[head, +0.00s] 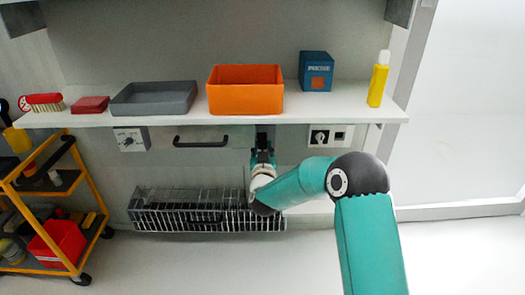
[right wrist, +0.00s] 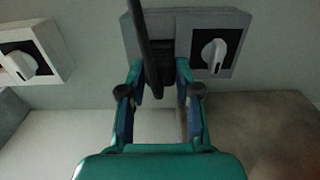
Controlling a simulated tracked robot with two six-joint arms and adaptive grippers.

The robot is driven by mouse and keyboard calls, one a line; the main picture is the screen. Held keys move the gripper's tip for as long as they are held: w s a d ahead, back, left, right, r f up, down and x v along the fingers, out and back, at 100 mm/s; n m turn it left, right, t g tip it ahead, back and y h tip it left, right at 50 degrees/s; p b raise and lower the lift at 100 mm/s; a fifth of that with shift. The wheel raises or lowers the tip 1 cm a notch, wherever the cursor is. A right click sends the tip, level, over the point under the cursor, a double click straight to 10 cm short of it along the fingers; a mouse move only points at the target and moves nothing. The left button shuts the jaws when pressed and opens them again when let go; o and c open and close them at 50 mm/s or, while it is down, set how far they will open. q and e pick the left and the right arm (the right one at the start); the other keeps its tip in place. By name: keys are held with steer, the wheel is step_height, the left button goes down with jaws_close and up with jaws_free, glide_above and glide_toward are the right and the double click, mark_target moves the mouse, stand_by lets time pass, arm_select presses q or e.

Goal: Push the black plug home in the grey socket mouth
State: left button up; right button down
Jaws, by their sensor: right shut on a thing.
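My right gripper (right wrist: 158,78) is shut on the black plug (right wrist: 160,70), which sits between its two fingers in the right wrist view. A black cable (right wrist: 146,40) crosses in front of the plug. The plug is up against the lower left part of a grey socket housing (right wrist: 235,22). The socket mouth is hidden behind the plug and cable, so I cannot tell how deep the plug sits. In the head view my right gripper (head: 263,150) is at the wall just under the shelf, and the plug is too dark there to make out. My left gripper is not in view.
A white knob (right wrist: 214,54) is right of the plug. Another switch box (right wrist: 20,60) is at the left. The shelf (head: 210,112) above holds an orange bin (head: 245,100) and a grey tray (head: 150,103). A wire rack (head: 180,217) is below, a yellow trolley (head: 85,170) at left.

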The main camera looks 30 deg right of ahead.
steer(key=shift+x, duration=0.8)
steer(key=c, duration=0.7)
jaws_free()
steer(key=shift+s+a, duration=0.1)
steer(key=v, duration=1.1)
steer(key=shift+s+a, duration=0.2)
steer(key=shift+s, duration=0.15)
